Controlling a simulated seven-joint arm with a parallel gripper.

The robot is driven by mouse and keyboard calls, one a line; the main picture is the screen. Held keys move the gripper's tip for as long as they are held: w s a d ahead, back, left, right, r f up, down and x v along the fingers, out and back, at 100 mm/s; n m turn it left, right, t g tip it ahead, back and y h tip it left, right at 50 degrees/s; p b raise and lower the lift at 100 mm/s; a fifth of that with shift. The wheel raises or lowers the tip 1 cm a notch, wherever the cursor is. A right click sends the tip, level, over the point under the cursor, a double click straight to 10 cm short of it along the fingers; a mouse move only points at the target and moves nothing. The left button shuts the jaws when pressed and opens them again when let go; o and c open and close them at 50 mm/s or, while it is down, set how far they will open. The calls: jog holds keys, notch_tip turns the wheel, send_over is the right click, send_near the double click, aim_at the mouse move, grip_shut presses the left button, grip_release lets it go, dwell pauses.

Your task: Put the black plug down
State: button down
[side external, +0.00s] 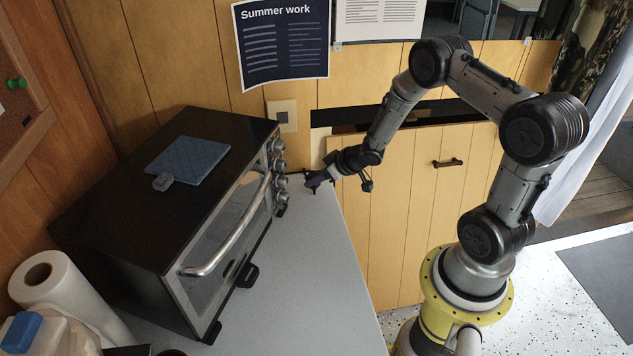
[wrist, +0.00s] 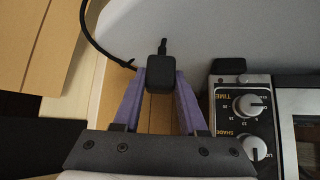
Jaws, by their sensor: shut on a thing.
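My gripper (side external: 318,179) is at the right of the toaster oven, over the far end of the grey counter in the side external view. In the wrist view, the purple fingers of my gripper (wrist: 160,90) are shut on the black plug (wrist: 160,72), a small dark block. A black cord (wrist: 95,38) shows at the upper left in the wrist view. The plug is too small to make out in the side external view. I cannot tell whether the plug touches the counter.
The toaster oven (side external: 120,215) stands close beside my gripper, its knobs (side external: 279,165) facing it. The grey counter (side external: 300,270) is clear in front of the oven. A paper roll (side external: 60,290) stands at the lower left.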

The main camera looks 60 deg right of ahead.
jog(key=shift+f, duration=0.65)
jog(key=shift+f, duration=0.4)
jog(key=shift+f, duration=0.2)
jog(key=shift+c, duration=2.3)
grip_release()
